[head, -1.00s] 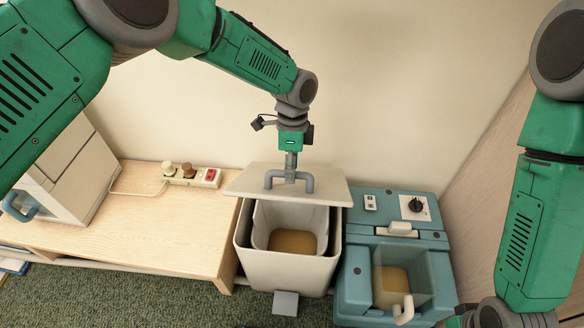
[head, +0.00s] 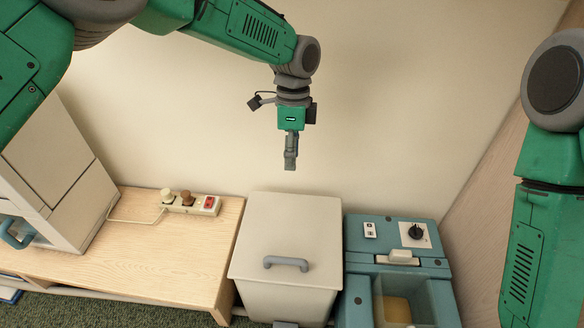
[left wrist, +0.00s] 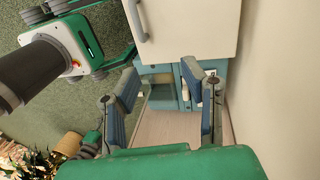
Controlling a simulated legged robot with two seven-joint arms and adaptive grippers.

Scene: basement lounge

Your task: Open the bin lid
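The bin (head: 285,300) is a cream box between the wooden bench and the blue-grey machine. Its lid (head: 285,222) lies flat over the top and hides the inside. A grey bar handle (head: 286,263) sits near the lid's front edge. In the left wrist view the lid (left wrist: 195,30) and handle (left wrist: 135,20) show at the top. My left gripper (head: 290,166) hangs above the lid's back edge, apart from the handle. The left wrist view shows its two fingers (left wrist: 165,85) spread, with nothing between them. My right arm is at the right; its gripper is out of view.
A wooden bench (head: 150,245) with a power strip (head: 190,202) adjoins the bin's left side. A blue-grey machine (head: 400,240) stands close on its right. The wall is just behind. A pedal (head: 285,324) shows at the bin's foot.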

